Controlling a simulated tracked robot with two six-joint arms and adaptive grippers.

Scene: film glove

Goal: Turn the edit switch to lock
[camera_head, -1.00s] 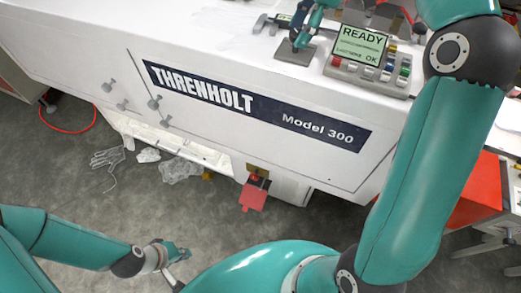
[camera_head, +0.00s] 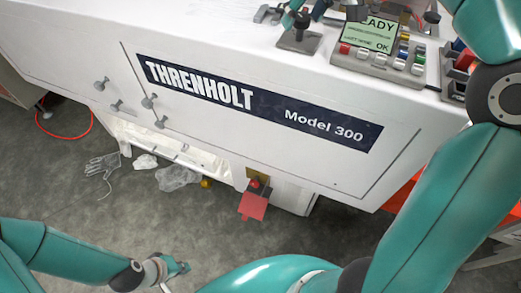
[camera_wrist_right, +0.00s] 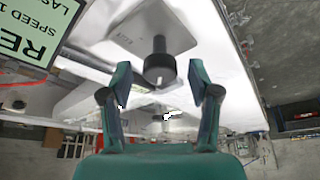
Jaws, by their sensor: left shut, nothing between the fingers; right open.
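The switch is a dark round knob (camera_wrist_right: 159,68) on a post over a small grey plate (camera_wrist_right: 150,28) with lettering too small to read surely. In the head view the knob (camera_head: 301,19) and plate (camera_head: 298,40) are on top of the white machine, left of the display panel. I cannot tell the switch's setting. My right gripper (camera_wrist_right: 160,76) is open, with one finger on each side of the knob and gaps visible. In the head view it is partly cut off at the top edge (camera_head: 291,14). My left gripper (camera_head: 177,268) is shut and empty, low over the floor.
A display panel (camera_head: 372,40) with coloured buttons stands right of the switch. The white Threnholt machine (camera_head: 80,45) fills the upper middle. Clear gloves (camera_head: 177,178) lie on the floor (camera_head: 110,215).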

